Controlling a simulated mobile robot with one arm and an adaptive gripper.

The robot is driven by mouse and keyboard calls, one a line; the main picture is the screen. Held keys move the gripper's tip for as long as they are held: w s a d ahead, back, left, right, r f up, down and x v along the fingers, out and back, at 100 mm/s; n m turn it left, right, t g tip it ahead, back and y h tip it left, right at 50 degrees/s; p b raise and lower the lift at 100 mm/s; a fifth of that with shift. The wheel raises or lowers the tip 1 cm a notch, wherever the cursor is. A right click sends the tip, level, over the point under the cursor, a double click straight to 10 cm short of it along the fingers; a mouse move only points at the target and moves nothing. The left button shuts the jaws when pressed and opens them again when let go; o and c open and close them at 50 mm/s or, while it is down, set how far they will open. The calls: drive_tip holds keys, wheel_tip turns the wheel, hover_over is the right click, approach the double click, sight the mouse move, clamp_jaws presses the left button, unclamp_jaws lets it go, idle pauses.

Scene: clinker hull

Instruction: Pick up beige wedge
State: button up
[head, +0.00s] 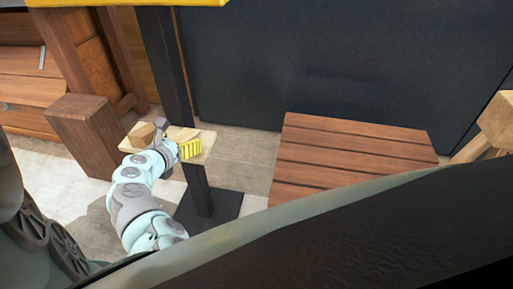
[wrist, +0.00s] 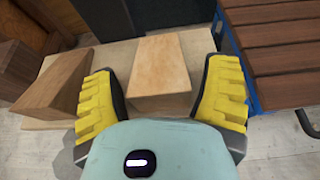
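A beige wedge-like block (wrist: 160,66) sits on a pale board in the middle of the wrist view. My gripper (wrist: 163,97) is open, with one yellow finger at each side of the block's near end. Narrow gaps seem to show between the fingers and the block. In the head view my gripper (head: 190,149) is over the small raised board (head: 207,144), and I cannot make out the block between its fingers there.
A browner wooden wedge (wrist: 58,80) lies left of the left finger; it also shows in the head view (head: 140,133). A dark wooden post (head: 85,130) stands left. A black pole (head: 172,70) rises by the board. A slatted table (head: 340,155) is at right.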

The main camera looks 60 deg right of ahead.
drive_tip(key=c, duration=1)
